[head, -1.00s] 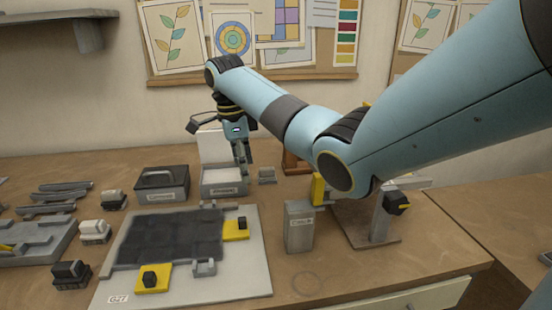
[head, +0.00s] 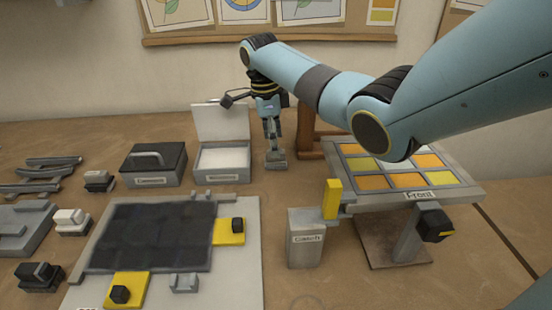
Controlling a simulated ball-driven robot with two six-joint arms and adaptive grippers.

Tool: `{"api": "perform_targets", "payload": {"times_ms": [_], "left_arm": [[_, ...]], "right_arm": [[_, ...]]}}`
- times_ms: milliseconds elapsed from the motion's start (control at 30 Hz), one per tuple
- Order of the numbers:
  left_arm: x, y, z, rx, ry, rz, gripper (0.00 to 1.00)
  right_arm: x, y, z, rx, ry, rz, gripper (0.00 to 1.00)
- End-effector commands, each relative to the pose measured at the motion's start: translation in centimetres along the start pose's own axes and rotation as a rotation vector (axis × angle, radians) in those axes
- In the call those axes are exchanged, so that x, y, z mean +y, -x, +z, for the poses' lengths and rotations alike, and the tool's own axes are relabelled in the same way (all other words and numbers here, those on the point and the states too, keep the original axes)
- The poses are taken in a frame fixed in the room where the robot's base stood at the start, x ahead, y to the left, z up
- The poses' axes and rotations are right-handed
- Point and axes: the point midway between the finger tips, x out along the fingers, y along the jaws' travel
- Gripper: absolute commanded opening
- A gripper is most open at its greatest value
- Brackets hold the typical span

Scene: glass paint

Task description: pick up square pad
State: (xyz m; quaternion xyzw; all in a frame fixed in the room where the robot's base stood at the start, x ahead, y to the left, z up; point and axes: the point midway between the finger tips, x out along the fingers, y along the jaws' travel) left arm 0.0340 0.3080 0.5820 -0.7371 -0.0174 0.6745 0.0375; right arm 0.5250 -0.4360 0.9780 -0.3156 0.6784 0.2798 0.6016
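My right gripper (head: 273,146) points down at the back of the table, just right of the open white-filled box (head: 222,178). Its fingertips are at a small grey block-like piece (head: 276,162), touching or just above it. The fingers look close together, but whether they hold the piece cannot be told. I cannot tell for sure which thing is the square pad. The box holds a flat white layer (head: 222,159), and its lid stands up behind. My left gripper is not in view.
A lidded dark box (head: 153,180) stands left of the open box. In front lies a dark tiled panel (head: 150,237) with yellow corner blocks (head: 230,231). A labelled grey box (head: 305,252) and a stand with coloured panes (head: 404,175) are at right.

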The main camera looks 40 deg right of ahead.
Motion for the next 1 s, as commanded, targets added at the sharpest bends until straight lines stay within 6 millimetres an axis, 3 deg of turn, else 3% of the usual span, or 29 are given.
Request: {"api": "perform_targets", "payload": {"times_ms": [300,567,1000], "left_arm": [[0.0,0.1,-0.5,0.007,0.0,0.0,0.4],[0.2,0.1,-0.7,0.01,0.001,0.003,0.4],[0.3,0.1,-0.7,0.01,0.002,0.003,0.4]], "right_arm": [[0.2,-4.5,0.1,0.002,0.0,0.002,0.69],[0.2,-4.7,0.1,0.001,0.001,0.0,0.68],[0.2,-4.6,0.1,0.001,0.0,0.001,0.1]]}}
